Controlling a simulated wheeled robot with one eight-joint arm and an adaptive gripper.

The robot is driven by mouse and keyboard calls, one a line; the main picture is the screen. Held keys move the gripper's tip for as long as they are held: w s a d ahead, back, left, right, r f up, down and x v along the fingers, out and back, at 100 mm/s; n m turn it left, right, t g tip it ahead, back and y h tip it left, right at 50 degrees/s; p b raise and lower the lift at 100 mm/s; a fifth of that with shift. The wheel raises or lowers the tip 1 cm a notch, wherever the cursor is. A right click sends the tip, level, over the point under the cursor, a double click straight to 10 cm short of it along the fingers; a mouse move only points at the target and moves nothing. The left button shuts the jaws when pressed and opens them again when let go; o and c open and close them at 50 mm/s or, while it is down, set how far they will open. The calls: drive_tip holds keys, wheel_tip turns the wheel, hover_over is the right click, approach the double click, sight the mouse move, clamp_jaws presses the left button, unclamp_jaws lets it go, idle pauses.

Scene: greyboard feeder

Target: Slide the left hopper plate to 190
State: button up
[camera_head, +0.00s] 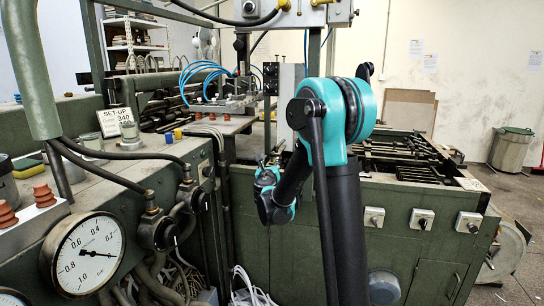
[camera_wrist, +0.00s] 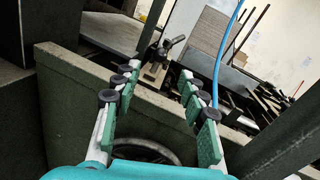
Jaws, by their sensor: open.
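My gripper (camera_wrist: 160,98) is open and empty in the wrist view, its two green-padded fingers spread apart. Between and beyond the fingers is a small metal clamp with a dark handle (camera_wrist: 168,56) on the machine's edge. I cannot tell whether it belongs to the left hopper plate. No plate is clearly identifiable as the left hopper plate, and no 190 mark is legible. In the head view my gripper (camera_head: 268,190) hangs in front of the green machine side, partly hidden by my arm.
A green machine wall (camera_wrist: 80,85) lies below and beside the fingers. A blue hose (camera_wrist: 226,50) and a dark post (camera_wrist: 285,130) are at the right. In the head view, a set-up card (camera_head: 118,121), a gauge (camera_head: 85,254) and a bed of dark bars (camera_head: 400,157) surround my arm.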

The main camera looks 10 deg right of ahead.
sight(272, 155)
drive_tip(key=w, duration=0.3)
drive_tip(key=w+d, duration=0.1)
drive_tip(key=w, duration=0.3)
drive_tip(key=w+d, duration=0.1)
drive_tip(key=w, duration=0.2)
drive_tip(key=shift+w, duration=0.15)
drive_tip(key=shift+c, duration=0.3)
clamp_jaws()
